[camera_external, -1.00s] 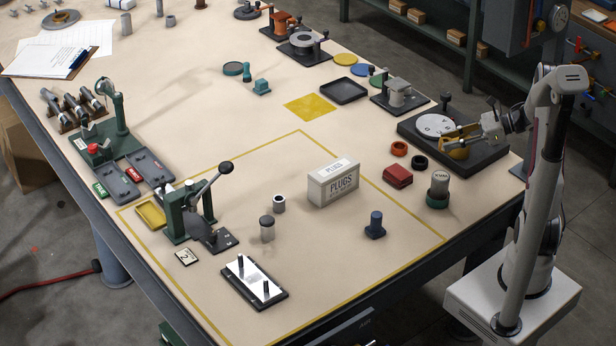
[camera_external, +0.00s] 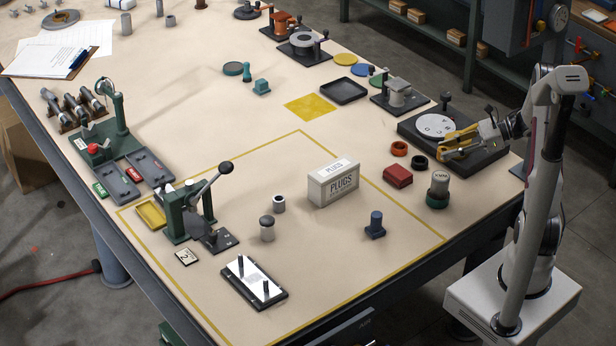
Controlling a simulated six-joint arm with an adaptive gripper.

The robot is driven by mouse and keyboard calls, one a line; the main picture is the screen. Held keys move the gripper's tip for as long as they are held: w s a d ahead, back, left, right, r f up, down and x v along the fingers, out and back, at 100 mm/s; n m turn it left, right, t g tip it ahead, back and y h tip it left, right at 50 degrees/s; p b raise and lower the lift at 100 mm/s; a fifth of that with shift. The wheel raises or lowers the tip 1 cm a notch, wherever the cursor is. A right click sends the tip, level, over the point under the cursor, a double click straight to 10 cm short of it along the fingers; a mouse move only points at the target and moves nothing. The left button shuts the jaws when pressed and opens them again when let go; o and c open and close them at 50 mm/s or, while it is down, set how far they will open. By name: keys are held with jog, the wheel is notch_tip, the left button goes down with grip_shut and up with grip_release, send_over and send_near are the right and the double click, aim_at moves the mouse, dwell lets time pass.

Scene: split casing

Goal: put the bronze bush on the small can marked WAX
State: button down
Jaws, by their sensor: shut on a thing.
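My gripper (camera_external: 446,151), with yellow fingers, is at the right, low over the front right edge of a pale lettered disc (camera_external: 432,126) on a dark base. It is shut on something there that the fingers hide. I cannot pick out the bronze bush for certain. A grey can (camera_external: 439,187) with a pale lettered top stands on a green base just in front of the disc unit; its lettering is too small to read. A small grey can (camera_external: 267,232) with a dark top stands mid-table. I cannot read WAX on either.
A red block (camera_external: 398,176), an orange ring (camera_external: 399,149) and a black ring (camera_external: 419,162) lie left of my gripper. A white PLUGS box (camera_external: 333,185) and a blue part (camera_external: 375,226) stand within the yellow outline. A green lever press (camera_external: 187,218) stands at left.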

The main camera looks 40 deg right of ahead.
aim_at(446, 176)
jog(key=shift+f, duration=1.3)
jog(key=shift+f, duration=1.9)
jog(key=shift+f, duration=0.1)
jog(key=c, duration=1.6)
grip_release()
jog(key=shift+d, duration=0.1)
jog(key=shift+v, duration=5.95)
